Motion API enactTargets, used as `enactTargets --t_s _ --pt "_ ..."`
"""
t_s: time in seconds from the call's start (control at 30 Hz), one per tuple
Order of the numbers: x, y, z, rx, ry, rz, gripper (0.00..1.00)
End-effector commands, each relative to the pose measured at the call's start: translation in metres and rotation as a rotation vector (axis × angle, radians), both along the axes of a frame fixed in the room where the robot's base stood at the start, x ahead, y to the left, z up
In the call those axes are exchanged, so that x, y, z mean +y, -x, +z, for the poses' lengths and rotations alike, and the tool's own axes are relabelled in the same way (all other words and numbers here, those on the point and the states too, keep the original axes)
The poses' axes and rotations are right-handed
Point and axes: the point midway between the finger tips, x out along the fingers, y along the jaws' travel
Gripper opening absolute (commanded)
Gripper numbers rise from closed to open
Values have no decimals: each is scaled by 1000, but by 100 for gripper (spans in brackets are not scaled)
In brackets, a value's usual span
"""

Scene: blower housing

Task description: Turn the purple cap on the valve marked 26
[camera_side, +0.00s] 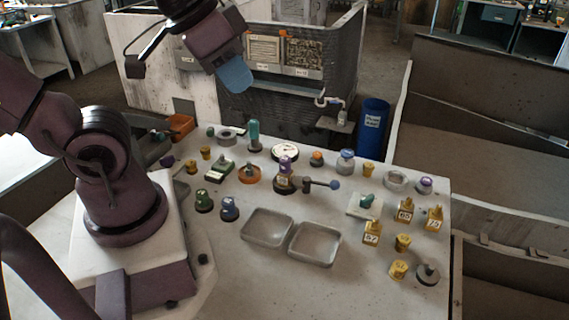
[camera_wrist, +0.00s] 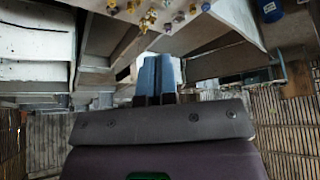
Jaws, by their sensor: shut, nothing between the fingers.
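A valve (camera_side: 284,184) with a dark base stands mid-table in the side view. It has a purple cap (camera_side: 286,163) on top and a lever with a blue ball end (camera_side: 334,184) pointing right. A small tag shows on its front, but its number is too small to read surely. My gripper (camera_side: 235,78) is high above the back of the table, well away from the valve. Its blue fingers are shut and empty, and they show close together in the wrist view (camera_wrist: 156,75). The wrist view shows only small table items at its top edge; I cannot pick out the valve there.
Two grey trays (camera_side: 244,229) (camera_side: 292,247) lie in front of the valve. Yellow tagged blocks (camera_side: 371,234) (camera_side: 406,212) stand to the right. Another purple-topped part (camera_side: 425,182) is at the far right. A white dial (camera_side: 285,151) is close behind the valve. Bare table lies front centre.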

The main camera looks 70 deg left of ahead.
Motion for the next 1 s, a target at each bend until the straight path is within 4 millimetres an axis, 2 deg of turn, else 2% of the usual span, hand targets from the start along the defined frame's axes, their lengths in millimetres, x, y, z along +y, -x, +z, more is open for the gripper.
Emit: enactTargets --t_s 0.37,0.5,0.57,0.6,0.87,1.0 --pt "0 0 0 0 0 0 0" --pt "3 -1 -5 25 1 14 32" --pt "6 -4 -13 67 3 28 46" --pt "8 -7 -19 102 7 41 49" --pt "40 -46 -72 350 72 176 49" --pt "62 -69 -109 449 104 249 49"
